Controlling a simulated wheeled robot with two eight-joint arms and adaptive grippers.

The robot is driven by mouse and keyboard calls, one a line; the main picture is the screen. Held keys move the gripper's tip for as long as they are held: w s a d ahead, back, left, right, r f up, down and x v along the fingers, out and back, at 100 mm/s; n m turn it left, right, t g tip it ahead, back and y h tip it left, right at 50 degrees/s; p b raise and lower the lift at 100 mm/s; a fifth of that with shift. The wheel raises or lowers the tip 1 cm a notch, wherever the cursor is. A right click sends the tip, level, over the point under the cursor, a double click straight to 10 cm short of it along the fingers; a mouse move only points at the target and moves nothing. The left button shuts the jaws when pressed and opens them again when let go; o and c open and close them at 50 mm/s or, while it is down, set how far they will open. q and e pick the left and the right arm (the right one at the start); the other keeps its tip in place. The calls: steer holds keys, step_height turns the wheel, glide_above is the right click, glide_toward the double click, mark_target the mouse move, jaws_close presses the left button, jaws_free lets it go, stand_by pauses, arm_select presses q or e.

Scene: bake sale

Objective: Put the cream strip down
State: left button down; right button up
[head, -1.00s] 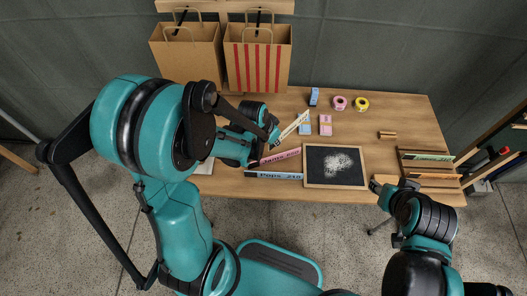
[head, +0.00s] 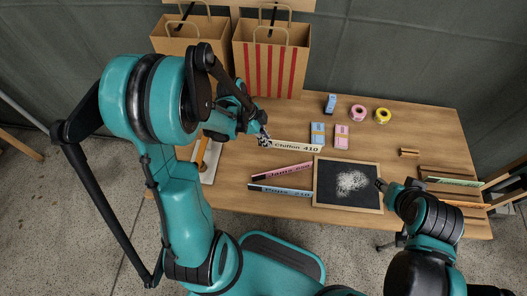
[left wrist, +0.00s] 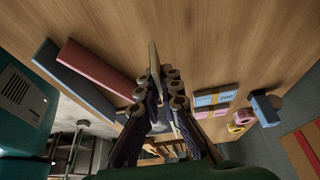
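The cream strip (head: 292,146), lettered "Chiffon 410", shows above the table's middle with its label facing me. My left gripper (head: 264,138) is shut on its left end. In the left wrist view, the cream strip (left wrist: 154,58) is seen edge-on between the fingers (left wrist: 160,88). I cannot tell whether its lower edge touches the table. A pink strip (head: 282,171) and a blue strip (head: 282,190) lie nearer me, side by side and slightly slanted. My right gripper (head: 381,185) is by the chalkboard's right edge, and its fingers are too small to read.
A chalkboard (head: 328,195) with a white smudge lies right of the strips. Blue (head: 318,133) and pink (head: 342,136) packs lie behind it, with tape rolls (head: 358,112) further back. Paper bags (head: 270,65) stand at the back. A wooden rack (head: 450,182) is at right.

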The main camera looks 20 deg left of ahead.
mark_target(266, 155)
arm_select(q)
steer(key=shift+s+a+f, duration=0.45)
steer(key=shift+s+a, duration=0.05)
steer(key=shift+a, duration=0.1)
steer(key=shift+f+b, duration=1.15)
steer(key=shift+f, duration=0.8)
steer(key=shift+f, duration=0.15)
steer(key=c, duration=1.7)
jaws_free()
